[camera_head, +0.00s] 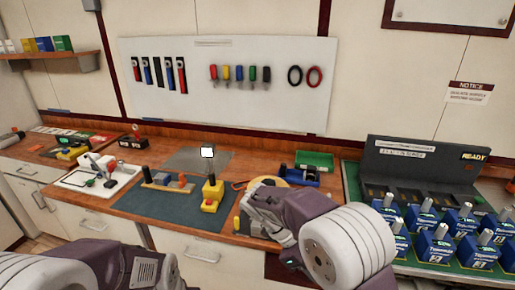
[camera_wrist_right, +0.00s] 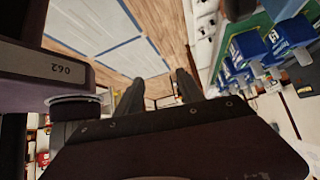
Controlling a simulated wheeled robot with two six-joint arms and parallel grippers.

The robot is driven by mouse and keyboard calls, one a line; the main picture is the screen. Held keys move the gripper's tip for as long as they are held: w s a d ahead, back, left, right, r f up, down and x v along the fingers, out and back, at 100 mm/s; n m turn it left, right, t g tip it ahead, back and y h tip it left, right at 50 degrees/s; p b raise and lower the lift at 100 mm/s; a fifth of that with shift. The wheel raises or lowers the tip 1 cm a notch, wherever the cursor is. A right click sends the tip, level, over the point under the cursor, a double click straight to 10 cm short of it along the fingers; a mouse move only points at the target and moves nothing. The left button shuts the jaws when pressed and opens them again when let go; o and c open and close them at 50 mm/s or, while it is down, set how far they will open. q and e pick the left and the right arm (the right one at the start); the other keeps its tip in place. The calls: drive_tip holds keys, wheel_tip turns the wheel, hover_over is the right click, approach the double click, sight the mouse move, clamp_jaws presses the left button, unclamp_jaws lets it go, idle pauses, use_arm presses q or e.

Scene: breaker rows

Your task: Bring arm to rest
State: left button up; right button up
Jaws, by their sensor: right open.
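My right gripper (camera_wrist_right: 159,88) shows in the right wrist view with its two dark fingers apart and nothing between them. Beyond the fingers lie the floor and a cabinet front. In the head view, my right arm crosses the front edge of the wooden bench and hides part of it; its fingers cannot be made out there. My left arm shows at the lower left of the head view, in front of the drawers, and its gripper is out of the picture.
The wooden bench (camera_head: 151,146) carries a dark mat (camera_head: 150,208), a yellow device (camera_head: 212,194) and a white tray (camera_head: 66,181). Blue breakers (camera_head: 438,245) stand in rows on a green surface at right, close to my right arm. A tool board (camera_head: 200,102) hangs behind.

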drive_tip(key=s+d+f+n+y, duration=0.5)
drive_tip(key=s+y, duration=0.1)
drive_tip(key=s, duration=0.2)
drive_tip(key=w+a+f+n+t+y, duration=0.1)
drive_tip(key=a+f+n+t, duration=0.1)
drive_tip(key=n, duration=0.6)
drive_tip(key=w+a+f+n+t+y, duration=0.1)
drive_tip(key=f+n+t, duration=0.1)
drive_tip(key=n, duration=0.7)
drive_tip(key=shift+a+f+n+y, duration=0.3)
drive_tip(key=shift+a+f+y, duration=0.1)
drive_tip(key=shift+f, duration=0.15)
drive_tip(key=shift+s, duration=0.1)
